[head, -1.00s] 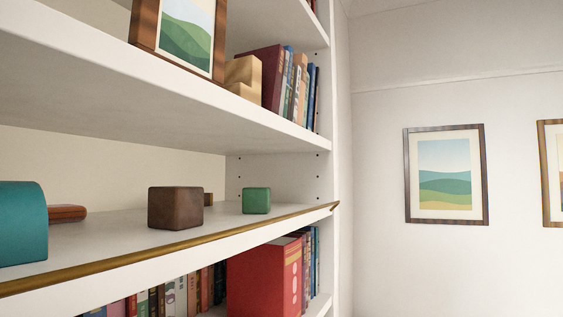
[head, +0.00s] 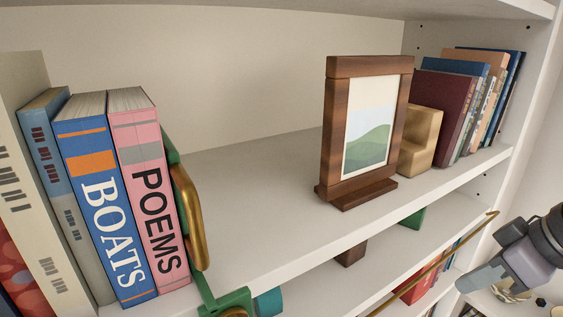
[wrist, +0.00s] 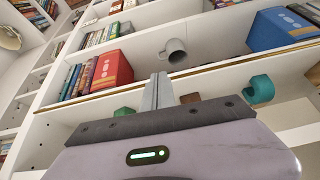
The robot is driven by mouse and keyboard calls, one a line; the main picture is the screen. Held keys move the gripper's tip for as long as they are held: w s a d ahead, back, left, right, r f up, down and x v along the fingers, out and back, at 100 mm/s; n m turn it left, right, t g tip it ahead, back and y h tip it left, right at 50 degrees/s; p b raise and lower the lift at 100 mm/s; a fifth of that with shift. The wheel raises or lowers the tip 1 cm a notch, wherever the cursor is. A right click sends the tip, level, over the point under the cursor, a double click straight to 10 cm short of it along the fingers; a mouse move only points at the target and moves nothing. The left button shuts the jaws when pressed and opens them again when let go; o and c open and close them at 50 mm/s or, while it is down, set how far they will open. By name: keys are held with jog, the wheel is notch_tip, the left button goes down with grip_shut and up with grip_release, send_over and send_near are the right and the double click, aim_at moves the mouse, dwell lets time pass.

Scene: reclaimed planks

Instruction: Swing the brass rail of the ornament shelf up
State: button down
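The ornament shelf (head: 340,292) is the lower board, partly hidden by the shelf above. Its brass rail (head: 436,263) lies low along the front edge. In the wrist view, which looks upside down, the rail (wrist: 224,70) crosses the picture behind my fingers. A brown block (wrist: 190,98), a green block (wrist: 124,112) and a teal object (wrist: 260,89) stand on that shelf. My gripper (head: 466,284) is at the right, in front of the rail, pointing left and down. Its fingers (wrist: 158,88) look shut together with nothing between them. I cannot tell whether they touch the rail.
The shelf above holds a framed picture (head: 366,130), a tan block (head: 420,140), BOATS (head: 105,215) and POEMS (head: 148,195) books, and a green bookend with a brass handle (head: 190,215). A mug (wrist: 174,50) and red box (wrist: 111,70) sit below the ornament shelf.

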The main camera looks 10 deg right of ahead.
jog(key=b+x, duration=0.8)
jog(key=shift+w+f, duration=0.2)
jog(key=shift+w, duration=0.1)
jog(key=shift+w+a+r, duration=0.1)
jog(key=shift+w+a, duration=0.1)
jog(key=shift+w, duration=0.3)
jog(key=shift+w+a, duration=0.2)
jog(key=shift+w, duration=0.25)
dwell(0.4)
jog(key=s, duration=0.1)
jog(key=s+d, duration=0.1)
jog(key=s, duration=0.2)
jog(key=shift+s+d, duration=0.1)
jog(key=shift+d, duration=0.25)
